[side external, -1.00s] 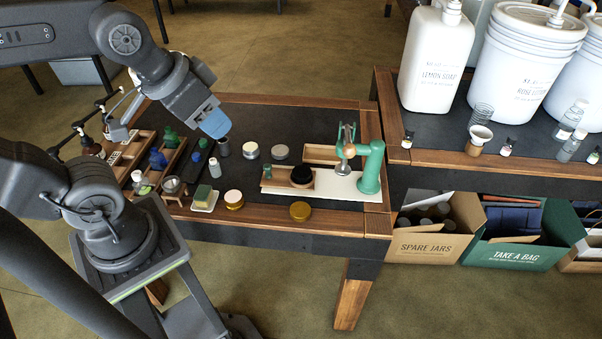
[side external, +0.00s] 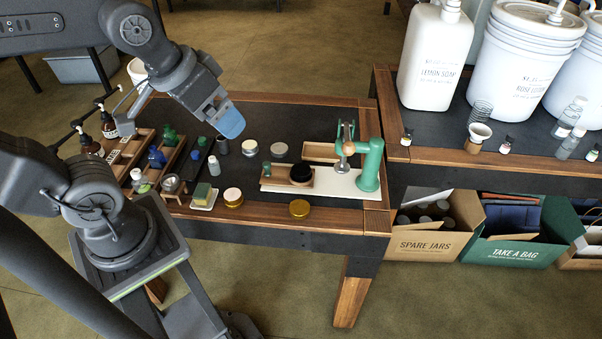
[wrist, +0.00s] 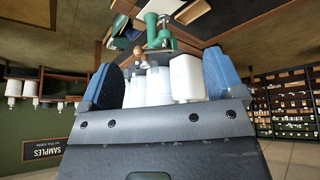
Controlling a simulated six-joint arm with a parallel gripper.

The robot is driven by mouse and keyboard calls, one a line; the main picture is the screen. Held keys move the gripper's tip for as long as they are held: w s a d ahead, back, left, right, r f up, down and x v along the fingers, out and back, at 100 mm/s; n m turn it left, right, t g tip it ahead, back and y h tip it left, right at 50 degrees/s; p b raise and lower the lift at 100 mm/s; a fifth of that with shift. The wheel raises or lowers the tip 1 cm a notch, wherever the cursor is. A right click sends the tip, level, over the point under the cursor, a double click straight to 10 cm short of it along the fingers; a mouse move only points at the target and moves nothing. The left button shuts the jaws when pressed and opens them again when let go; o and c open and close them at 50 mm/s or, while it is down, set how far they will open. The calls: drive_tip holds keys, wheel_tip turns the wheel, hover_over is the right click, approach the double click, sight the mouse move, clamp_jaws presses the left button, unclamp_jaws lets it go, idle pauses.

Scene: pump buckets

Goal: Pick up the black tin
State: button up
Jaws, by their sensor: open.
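The black tin (side external: 301,173) is a round, dark-topped piece at the right end of a small wooden tray (side external: 272,181) on a white board (side external: 336,187). My gripper (side external: 229,122) has blue fingers and hangs in the air to the left of the tin, above the far part of the table. In the wrist view my gripper (wrist: 162,78) is open, with its two blue fingers apart and nothing held between them. I cannot make out the black tin in the wrist view.
A green press (side external: 370,166) stands right of the tin. Gold-sided tins (side external: 300,208), pale-lidded tins (side external: 250,147) and a sponge dish (side external: 204,198) lie around it. Wooden racks with bottles are at left. A higher bench (side external: 480,150) with large white containers stands at right.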

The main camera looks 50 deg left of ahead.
drive_tip(key=w+a+f+n+g, duration=0.1)
drive_tip(key=w+n+g, duration=0.1)
drive_tip(key=w+n, duration=0.4)
drive_tip(key=n+g, duration=0.3)
drive_tip(key=n, duration=0.8)
hover_over(301, 169)
wheel_tip(301, 169, down, 18)
drive_tip(key=f, duration=0.8)
drive_tip(key=shift+s+d, duration=0.15)
drive_tip(key=shift+d, duration=0.1)
drive_tip(key=shift+a+f, duration=0.15)
drive_tip(key=shift+f, duration=1.25)
drive_tip(key=shift+a+f, duration=0.1)
drive_tip(key=shift+f, duration=1.3)
drive_tip(key=shift+c, duration=0.5)
drive_tip(key=c, duration=1)
drive_tip(key=shift+o, duration=0.2)
